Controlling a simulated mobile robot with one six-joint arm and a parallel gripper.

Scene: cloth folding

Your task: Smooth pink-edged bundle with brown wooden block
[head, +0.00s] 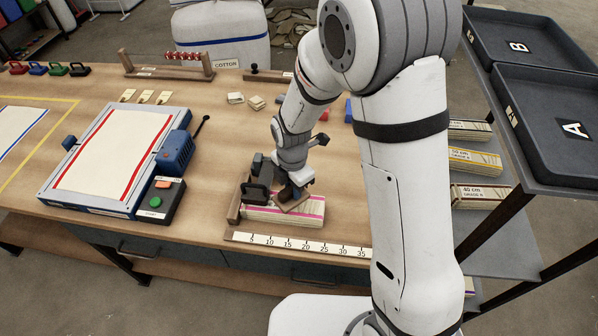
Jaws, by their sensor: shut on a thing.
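The pink-edged bundle (301,219) is a stack of pale folded cloth with pink stripes. It lies on the table behind the ruler. The brown wooden block (294,204) is partly hidden under my gripper (291,193). It sits at the top face of the bundle. My gripper points down and is shut on the block. I cannot tell whether the block presses on the cloth or hovers just above it. The back of the bundle is hidden by my gripper and a black-handled clamp (256,194) at its left.
A wooden stop (235,205) borders the bundle on the left, and a ruler (300,245) lies in front. A press board (115,155) with a button box (160,201) stands to the left. Racked bundles (476,160) and trays A (535,90) and B (490,30) are right.

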